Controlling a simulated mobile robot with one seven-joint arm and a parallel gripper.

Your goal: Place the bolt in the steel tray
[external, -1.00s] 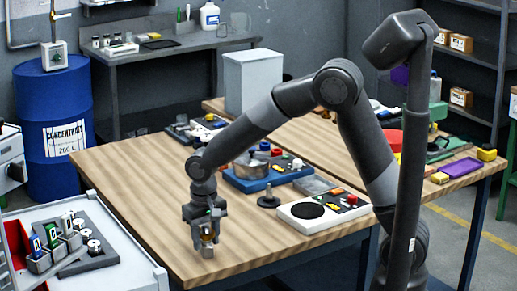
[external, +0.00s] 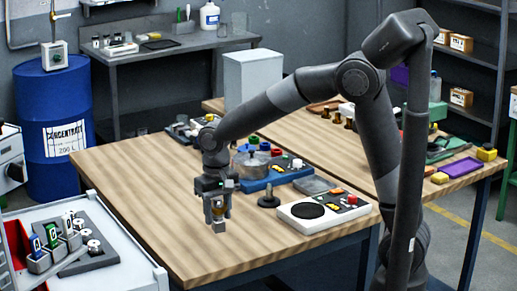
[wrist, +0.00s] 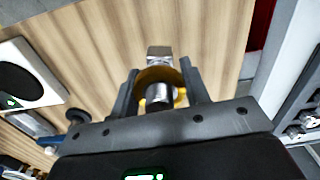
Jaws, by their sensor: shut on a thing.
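My gripper (external: 217,208) is shut on a brass and steel piece, seemingly the bolt. It hangs upright between the fingers above the front part of the wooden table. In the wrist view, the bolt (wrist: 159,52) shows a grey squarish end beyond the fingertips, with a brass ring and a silver cylinder nearer the palm. A shallow grey tray (external: 314,186), seemingly the steel tray, lies behind a white scale, to the right of my gripper and farther back. Its inside looks empty. I cannot tell the exact gap between the bolt and the tabletop.
A dark post on a round base (external: 268,200) stands between my gripper and the white scale (external: 323,213). A blue base with a round metal pot (external: 252,165) is behind. A white cart (external: 120,262) is at the front left. The table's left part is clear.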

